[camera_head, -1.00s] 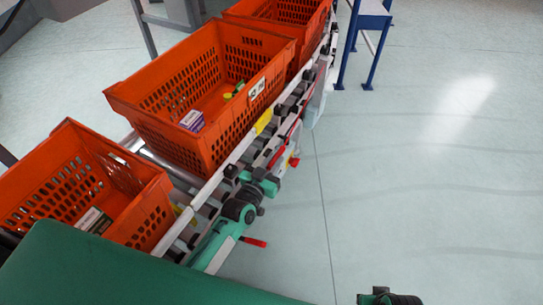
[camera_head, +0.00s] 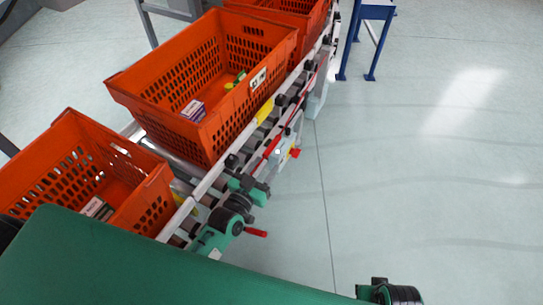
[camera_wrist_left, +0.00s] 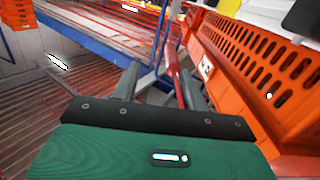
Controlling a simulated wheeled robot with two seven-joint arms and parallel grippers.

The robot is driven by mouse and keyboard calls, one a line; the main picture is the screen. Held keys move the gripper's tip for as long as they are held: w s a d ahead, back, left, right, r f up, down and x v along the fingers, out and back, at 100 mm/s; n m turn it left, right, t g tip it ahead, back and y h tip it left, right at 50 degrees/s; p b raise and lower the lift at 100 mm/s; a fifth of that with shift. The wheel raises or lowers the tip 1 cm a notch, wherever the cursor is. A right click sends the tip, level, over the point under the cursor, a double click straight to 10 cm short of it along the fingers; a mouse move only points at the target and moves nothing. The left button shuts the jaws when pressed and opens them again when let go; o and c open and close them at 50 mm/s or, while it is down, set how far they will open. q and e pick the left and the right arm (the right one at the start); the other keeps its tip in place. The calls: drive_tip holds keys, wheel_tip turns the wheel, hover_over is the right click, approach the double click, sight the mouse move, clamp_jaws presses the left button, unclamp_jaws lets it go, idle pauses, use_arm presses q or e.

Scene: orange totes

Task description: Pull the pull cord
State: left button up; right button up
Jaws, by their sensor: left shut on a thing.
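The pull cord (camera_head: 272,147) is a thin red line along the right side of the conveyor in the head view. In the left wrist view the red cord (camera_wrist_left: 174,62) runs down between my two dark fingers. My left gripper (camera_head: 253,183) is at the conveyor's right side, at the near end of the visible cord, and is shut on it. In the left wrist view the gripper (camera_wrist_left: 160,92) hides the exact contact.
Orange totes (camera_head: 217,137) stand in a row on the roller conveyor (camera_head: 207,180), close to my left arm. They hold small boxes. A blue-legged stand (camera_head: 345,50) is at the back. The floor (camera_head: 430,180) to the right is clear.

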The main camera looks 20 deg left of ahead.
use_arm(q)
drive_tip(key=v, duration=0.7)
drive_tip(key=shift+s, duration=0.2)
drive_tip(key=shift+r, duration=0.1)
